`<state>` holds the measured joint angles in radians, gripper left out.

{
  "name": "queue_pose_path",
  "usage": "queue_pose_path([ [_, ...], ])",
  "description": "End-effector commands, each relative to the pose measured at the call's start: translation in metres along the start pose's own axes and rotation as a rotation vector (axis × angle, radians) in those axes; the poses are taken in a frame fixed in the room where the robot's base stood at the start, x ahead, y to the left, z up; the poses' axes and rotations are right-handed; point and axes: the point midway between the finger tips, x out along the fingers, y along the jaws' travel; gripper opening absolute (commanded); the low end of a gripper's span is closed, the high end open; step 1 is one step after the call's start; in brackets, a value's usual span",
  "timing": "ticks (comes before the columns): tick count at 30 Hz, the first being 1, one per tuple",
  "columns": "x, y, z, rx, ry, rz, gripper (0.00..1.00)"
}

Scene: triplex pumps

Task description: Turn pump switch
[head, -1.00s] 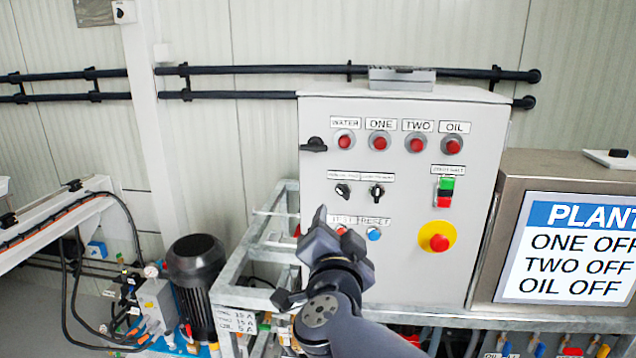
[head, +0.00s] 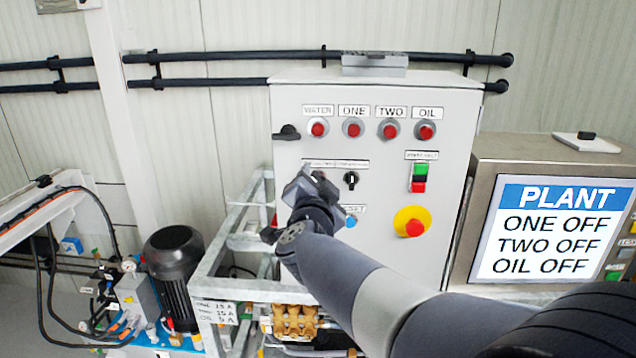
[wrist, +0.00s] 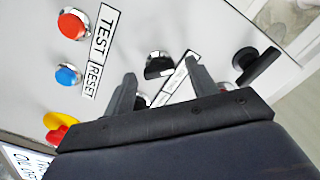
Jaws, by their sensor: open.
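The grey control panel (head: 380,262) carries two black rotary switches under long labels. The right switch (head: 351,180) shows clearly in the head view. The left switch is mostly hidden there behind my gripper (head: 310,186), but it shows in the wrist view as a black knob (wrist: 158,66). My gripper (wrist: 163,84) is open and empty, in front of the panel at the left switch. In the wrist view its fingers straddle the label area, with the left knob between them in the picture. The right switch is partly hidden behind the gripper there. I cannot tell whether a finger touches the panel.
A black handle (head: 287,132) juts from the panel's left edge. Red buttons (head: 353,128) line the top. A blue button (head: 350,220) is below, and a red stop button on yellow (head: 412,222) is lower right. The screen (head: 550,228) reads all OFF.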

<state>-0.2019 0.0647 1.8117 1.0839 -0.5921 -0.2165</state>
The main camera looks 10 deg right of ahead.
Motion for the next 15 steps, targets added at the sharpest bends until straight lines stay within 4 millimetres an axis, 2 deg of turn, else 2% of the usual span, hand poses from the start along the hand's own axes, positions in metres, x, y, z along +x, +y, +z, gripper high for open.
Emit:
queue_pose_path([
  [10,0.0041,-0.0001,-0.0003,0.000,0.000,-0.001,0.55],
  [15,0.0039,-0.0001,-0.0003,0.000,0.000,-0.001,0.41],
])
